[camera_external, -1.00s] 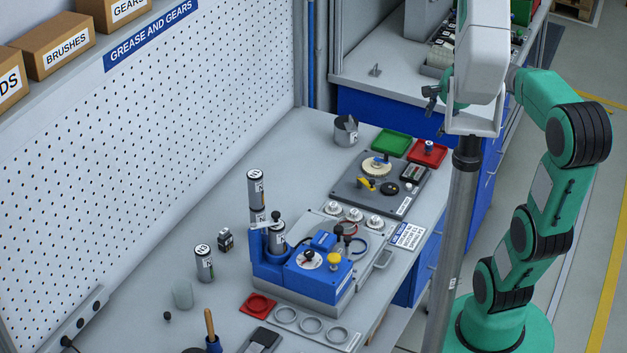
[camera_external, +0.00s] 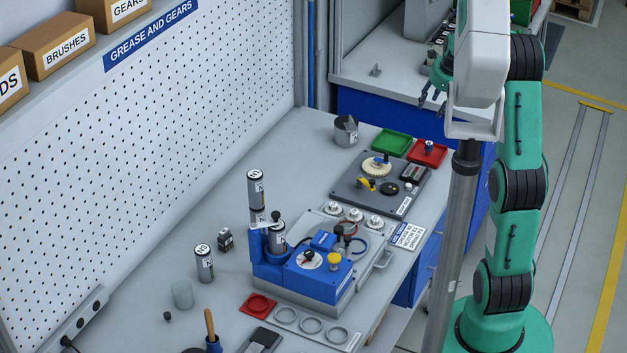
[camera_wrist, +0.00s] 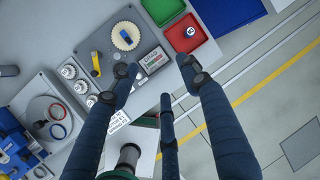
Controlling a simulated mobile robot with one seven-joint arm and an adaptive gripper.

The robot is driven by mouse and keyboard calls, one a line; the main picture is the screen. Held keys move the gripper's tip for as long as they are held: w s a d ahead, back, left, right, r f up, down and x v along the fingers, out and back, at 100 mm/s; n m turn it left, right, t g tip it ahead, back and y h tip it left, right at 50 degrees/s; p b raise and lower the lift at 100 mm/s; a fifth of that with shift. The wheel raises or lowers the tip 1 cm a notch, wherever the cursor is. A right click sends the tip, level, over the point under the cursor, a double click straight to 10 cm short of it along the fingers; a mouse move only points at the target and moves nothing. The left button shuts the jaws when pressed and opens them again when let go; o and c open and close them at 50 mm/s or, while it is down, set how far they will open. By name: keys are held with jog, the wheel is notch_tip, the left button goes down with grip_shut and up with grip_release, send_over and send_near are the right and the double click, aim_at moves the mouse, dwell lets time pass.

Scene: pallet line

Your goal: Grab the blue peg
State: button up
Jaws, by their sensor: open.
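In the wrist view the blue peg (camera_wrist: 126,36) and the toothed gear wheel (camera_wrist: 121,28) show at upper left of centre. My gripper (camera_external: 432,97) hangs in the air above and to the right of the plate, apart from the peg. In the wrist view my gripper (camera_wrist: 158,76) is open and empty, its dark blue fingers spread, with the peg beyond the left fingertip.
A green tray (camera_external: 392,143) and a red tray (camera_external: 428,152) stand just behind the plate. A yellow part (camera_external: 366,184) and a small display box (camera_external: 411,172) sit near the gear. A grey post (camera_external: 456,240) stands before the arm. A blue fixture (camera_external: 318,275) is nearer.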

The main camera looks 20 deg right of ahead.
aim_at(429, 143)
jog(key=w+d+f+m, duration=0.4)
jog(key=w+f, duration=0.1)
jog(key=f, duration=0.3)
jog(key=w+d+f+m, duration=0.5)
jog(key=w+f, duration=0.1)
jog(key=f, duration=0.1)
jog(key=shift+d+f, duration=0.2)
jog(key=shift+f, duration=0.2)
jog(key=shift+b+x, duration=1.05)
jog(key=shift+x, duration=3.2)
jog(key=shift+s+f, duration=0.1)
jog(key=shift+s, duration=0.05)
jog(key=shift+b+x, duration=0.8)
jog(key=shift+x, duration=1.8)
jog(key=shift+s+a, duration=0.1)
jog(key=shift+s, duration=0.05)
jog(key=shift+c, duration=0.2)
jog(key=c, duration=1.1)
